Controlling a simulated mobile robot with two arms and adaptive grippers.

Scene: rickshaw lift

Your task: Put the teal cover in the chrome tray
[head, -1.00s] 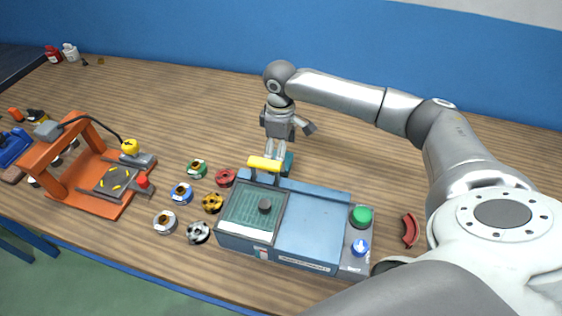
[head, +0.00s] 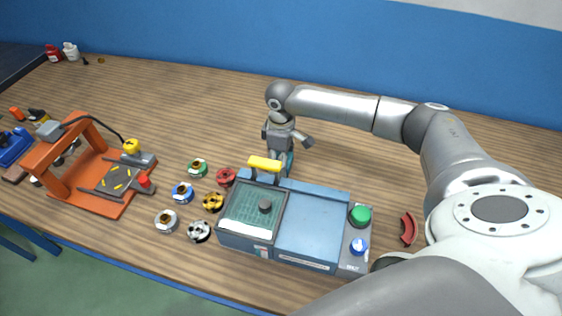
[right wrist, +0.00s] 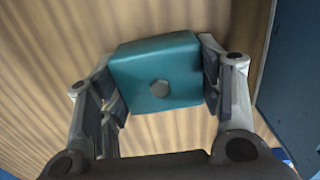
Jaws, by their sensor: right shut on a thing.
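The fingertips there are partly hidden by the machine's yellow handle. I cannot make out a chrome tray in these views. My left gripper is out of view.
A blue machine (head: 312,225) with a green button and a dark lid stands just in front of the gripper. Several coloured rings (head: 213,202) lie left of it. An orange press (head: 90,185) stands farther left.

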